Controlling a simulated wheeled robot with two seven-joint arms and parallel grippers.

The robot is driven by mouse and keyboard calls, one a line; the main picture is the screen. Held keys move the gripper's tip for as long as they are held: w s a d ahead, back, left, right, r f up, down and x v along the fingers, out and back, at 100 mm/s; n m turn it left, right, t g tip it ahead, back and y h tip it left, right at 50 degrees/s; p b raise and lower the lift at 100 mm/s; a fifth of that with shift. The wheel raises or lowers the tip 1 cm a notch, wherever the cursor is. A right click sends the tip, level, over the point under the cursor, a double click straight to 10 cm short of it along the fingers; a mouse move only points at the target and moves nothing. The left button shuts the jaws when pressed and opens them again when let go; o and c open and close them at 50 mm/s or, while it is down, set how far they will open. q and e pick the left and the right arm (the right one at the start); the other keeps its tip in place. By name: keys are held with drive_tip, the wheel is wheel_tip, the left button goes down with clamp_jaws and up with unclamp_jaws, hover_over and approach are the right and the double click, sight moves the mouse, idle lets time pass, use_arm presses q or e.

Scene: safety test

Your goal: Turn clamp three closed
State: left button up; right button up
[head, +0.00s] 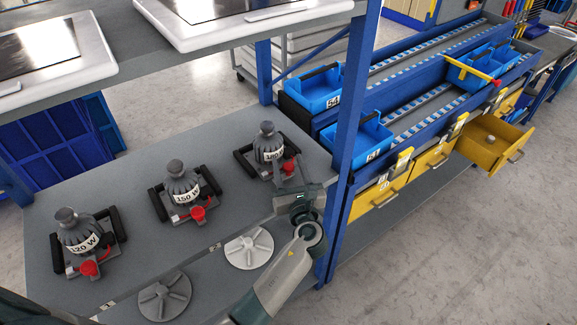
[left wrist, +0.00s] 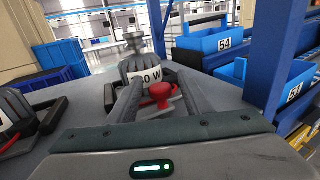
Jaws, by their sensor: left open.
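Three grey bulb-like weights sit in clamps on the grey bench, labelled 120 W (head: 78,232), 150 W (head: 181,186) and 180 W (head: 268,145). Each clamp has a red knob at its front and black side bars. In the left wrist view the open fingers (left wrist: 158,98) stand either side of this red knob (left wrist: 160,91). Contact cannot be told. The label behind is partly hidden. My right gripper is not in view.
A blue post (head: 350,110) stands close right of my left gripper. Grey round discs (head: 165,297) and (head: 249,250) lie in front. Blue bins (head: 355,140) and an open yellow drawer (head: 492,140) are at right.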

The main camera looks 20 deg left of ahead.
use_arm(q)
drive_tip(key=c, duration=1.1)
drive_tip(key=shift+o, duration=0.2)
